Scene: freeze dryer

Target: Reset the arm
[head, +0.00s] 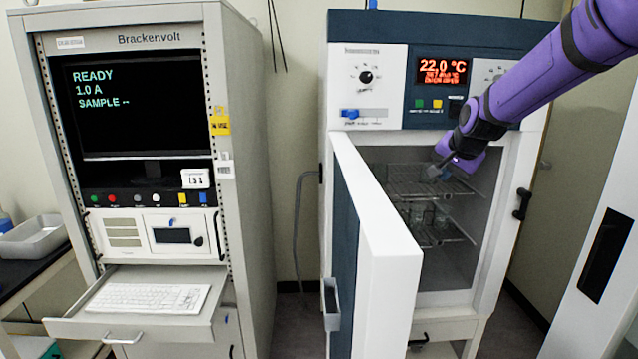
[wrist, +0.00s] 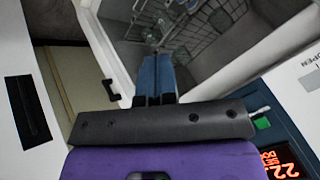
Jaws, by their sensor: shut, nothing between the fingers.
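My purple arm reaches in from the upper right of the head view. My gripper (head: 434,172) is at the open front of the freeze dryer chamber, near the upper wire shelf (head: 410,186). In the wrist view my gripper (wrist: 155,60) has its blue-grey fingers together, with nothing between them. The freeze dryer (head: 365,83) stands with its door (head: 385,245) swung open toward me. Its display (head: 443,71) reads 22.0 °C. Glassware (head: 440,218) sits on the lower shelf; the wrist view shows wire racks (wrist: 190,35) beyond the fingers.
The open door juts forward, left of my gripper. A Brackenvolt rack (head: 150,40) with a screen and a pulled-out keyboard drawer (head: 140,325) stands at left. A grey tray (head: 32,238) lies at the far left. A white cabinet (head: 600,270) stands at right.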

